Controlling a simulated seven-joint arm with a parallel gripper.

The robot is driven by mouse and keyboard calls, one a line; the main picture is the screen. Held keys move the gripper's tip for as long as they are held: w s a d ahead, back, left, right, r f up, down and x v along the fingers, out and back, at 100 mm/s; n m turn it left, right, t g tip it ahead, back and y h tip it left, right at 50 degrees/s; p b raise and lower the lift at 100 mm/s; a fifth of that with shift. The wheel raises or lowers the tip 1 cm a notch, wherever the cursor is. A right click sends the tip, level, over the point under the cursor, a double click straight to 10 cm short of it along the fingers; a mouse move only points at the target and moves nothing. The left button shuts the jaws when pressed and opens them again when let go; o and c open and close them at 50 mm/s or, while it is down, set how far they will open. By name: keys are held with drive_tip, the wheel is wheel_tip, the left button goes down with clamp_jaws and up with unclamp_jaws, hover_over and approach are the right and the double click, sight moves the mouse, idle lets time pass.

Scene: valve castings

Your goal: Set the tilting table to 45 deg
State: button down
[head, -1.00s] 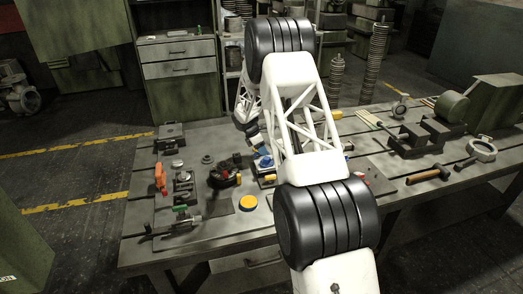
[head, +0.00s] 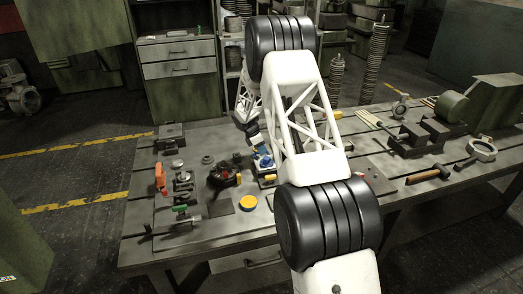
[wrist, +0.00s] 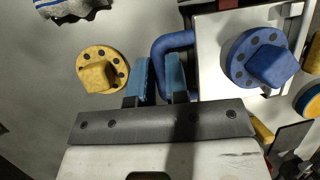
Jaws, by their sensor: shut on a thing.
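The tilting table shows in the wrist view as a pale plate (wrist: 209,75) with a blue bar handle (wrist: 172,42) on its left side. A blue flanged casting (wrist: 268,60) with a square block and dark bolt holes sits over the plate. My gripper (wrist: 159,78) is shut on the blue handle, one finger on each side of it. In the head view my gripper (head: 257,149) is beside a small blue piece (head: 264,162), and my arm hides much of the table there. I cannot read an angle scale.
A yellow flanged casting (wrist: 100,72) lies left of my fingers in the wrist view. In the head view a yellow disc (head: 248,203), a dark fixture with red parts (head: 224,175) and an orange clamp (head: 160,178) are on the bench. A hammer (head: 430,174) lies right.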

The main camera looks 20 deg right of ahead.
drive_tip(key=shift+s+r+t, duration=0.15)
drive_tip(key=shift+r+t, duration=0.3)
drive_tip(key=shift+r, duration=0.15)
drive_tip(key=shift+s+r+t, duration=0.15)
drive_tip(key=shift+r+t, duration=0.3)
drive_tip(key=shift+r, duration=0.1)
drive_tip(key=s+r+t, duration=0.1)
drive_tip(key=s+r, duration=0.1)
drive_tip(key=s+r+t, duration=0.1)
drive_tip(key=s+r, duration=0.1)
drive_tip(key=r, duration=0.1)
drive_tip(key=shift+s+r+m, duration=0.2)
drive_tip(key=shift+m, duration=0.2)
drive_tip(key=shift+s, duration=0.6)
drive_tip(key=c, duration=1.1)
unclamp_jaws()
drive_tip(key=shift+r, duration=0.7)
wheel_tip(320, 180, up, 7)
hover_over(259, 161)
drive_tip(key=shift+f, duration=0.2)
